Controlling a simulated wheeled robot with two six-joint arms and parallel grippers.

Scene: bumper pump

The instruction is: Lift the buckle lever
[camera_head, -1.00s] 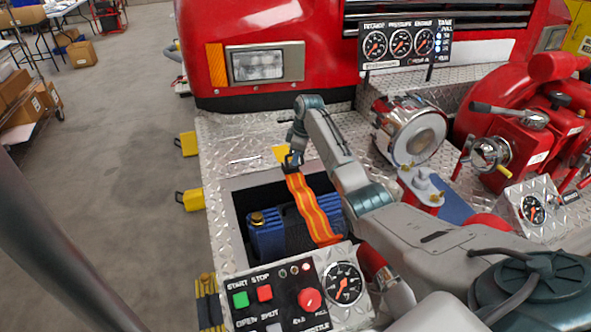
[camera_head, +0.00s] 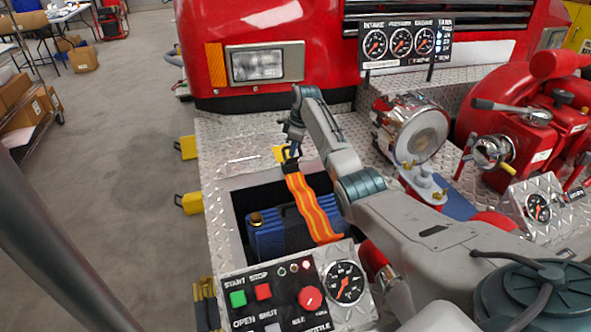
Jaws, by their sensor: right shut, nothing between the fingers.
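An orange strap with yellow stripes (camera_head: 315,208) runs across an open well in the tread-plate bumper, over a blue bundle (camera_head: 270,238). Its far end has a dark buckle (camera_head: 291,165), and a yellow patch (camera_head: 279,153) lies beside it. My right gripper (camera_head: 291,154) points down at the buckle, shut with nothing held. The fingertips and buckle overlap, so contact and the lever's angle cannot be told. My left gripper is not in view.
A control panel with a gauge (camera_head: 344,282) stands at the near edge of the well. A chrome cylinder (camera_head: 412,128) and red pump (camera_head: 520,115) stand to the right. Bare tread plate (camera_head: 228,140) lies left of the gripper.

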